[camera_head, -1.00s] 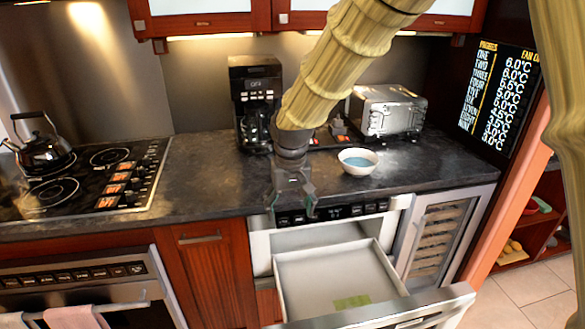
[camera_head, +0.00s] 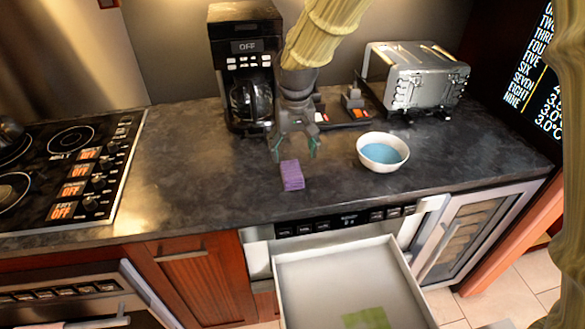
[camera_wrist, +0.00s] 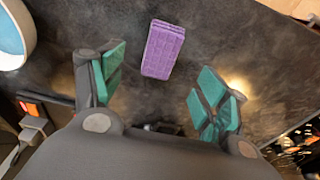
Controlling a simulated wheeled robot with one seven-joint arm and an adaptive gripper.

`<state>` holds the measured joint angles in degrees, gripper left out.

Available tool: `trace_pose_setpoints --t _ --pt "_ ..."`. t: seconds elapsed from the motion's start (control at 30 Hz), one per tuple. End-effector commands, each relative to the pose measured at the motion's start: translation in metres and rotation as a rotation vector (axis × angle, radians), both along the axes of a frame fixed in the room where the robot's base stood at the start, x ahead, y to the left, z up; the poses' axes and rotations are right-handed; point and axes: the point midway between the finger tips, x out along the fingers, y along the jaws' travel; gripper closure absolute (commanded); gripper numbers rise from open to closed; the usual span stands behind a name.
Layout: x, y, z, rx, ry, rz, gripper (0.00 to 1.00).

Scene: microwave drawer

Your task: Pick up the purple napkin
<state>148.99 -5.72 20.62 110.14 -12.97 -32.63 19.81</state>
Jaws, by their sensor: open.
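The purple napkin (camera_head: 292,175) lies on the dark countertop, a small folded rectangle near the front edge above the open drawer. In the wrist view the napkin (camera_wrist: 163,49) shows whole, beyond the fingertips and roughly between them. My gripper (camera_head: 296,149) is open and empty, with teal pads, just behind and above the napkin. In the wrist view my gripper (camera_wrist: 160,92) has its fingers spread to either side, apart from the napkin.
A white bowl with blue inside (camera_head: 383,152) stands right of the napkin. A coffee maker (camera_head: 246,70) and a toaster (camera_head: 415,78) stand behind. The microwave drawer (camera_head: 345,270) is open below, holding a green cloth (camera_head: 367,318). Counter left of the napkin is clear.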

Motion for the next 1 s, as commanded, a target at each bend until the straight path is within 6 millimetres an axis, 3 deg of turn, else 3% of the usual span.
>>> trace_pose_setpoints --t 0.2,0.53,1.0 --pt "0.003 0.003 -0.027 -0.001 0.002 0.004 0.26" --pt "0.005 0.004 -0.042 0.0 0.002 0.006 0.26" --pt "0.012 0.004 -0.085 -0.001 0.001 0.004 0.26"
